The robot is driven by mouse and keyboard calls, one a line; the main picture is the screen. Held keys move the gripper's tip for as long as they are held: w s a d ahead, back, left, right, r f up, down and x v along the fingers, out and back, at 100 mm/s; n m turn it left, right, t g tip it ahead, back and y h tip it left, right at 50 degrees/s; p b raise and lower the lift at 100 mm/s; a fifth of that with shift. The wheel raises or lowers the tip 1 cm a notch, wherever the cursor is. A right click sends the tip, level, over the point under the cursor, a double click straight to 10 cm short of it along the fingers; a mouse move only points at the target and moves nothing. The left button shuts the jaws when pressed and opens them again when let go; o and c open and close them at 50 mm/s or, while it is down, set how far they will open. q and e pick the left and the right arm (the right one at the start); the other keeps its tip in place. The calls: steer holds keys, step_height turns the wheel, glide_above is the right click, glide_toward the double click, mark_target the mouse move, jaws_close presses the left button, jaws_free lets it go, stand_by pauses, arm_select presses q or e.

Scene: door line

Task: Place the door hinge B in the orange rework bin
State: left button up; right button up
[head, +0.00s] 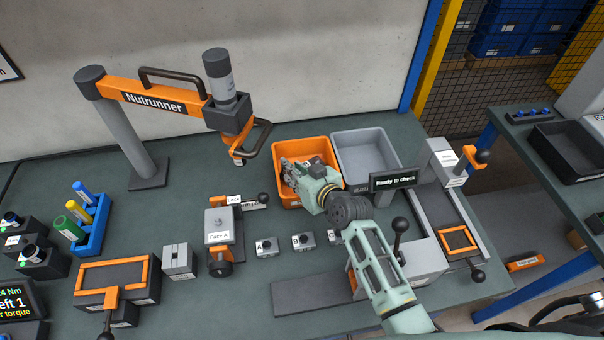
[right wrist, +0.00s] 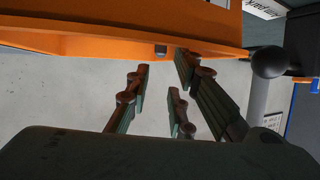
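The orange rework bin (head: 289,147) stands at the back of the bench, left of a grey bin. My right gripper (head: 289,170) is over the orange bin. In the right wrist view its fingers (right wrist: 161,62) are spread apart, with an orange wall (right wrist: 60,40) beyond them. A small grey piece (right wrist: 161,50) shows against that wall between the fingertips; I cannot tell what it is. A small grey block labelled B (head: 303,242) sits on the bench in front of the bin; whether it is the hinge or its holder is unclear. My left gripper is out of view.
The grey bin (head: 366,152) adjoins on the right, with a "Ready to check" sign (head: 393,180) in front. The Nutrunner arm (head: 150,97) overhangs the bench at left. A block labelled A (head: 265,247) and a clamp fixture (head: 219,230) stand left of B.

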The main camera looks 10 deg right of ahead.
steer(key=v, duration=0.4)
steer(key=shift+s+d, duration=0.1)
steer(key=shift+s, duration=0.05)
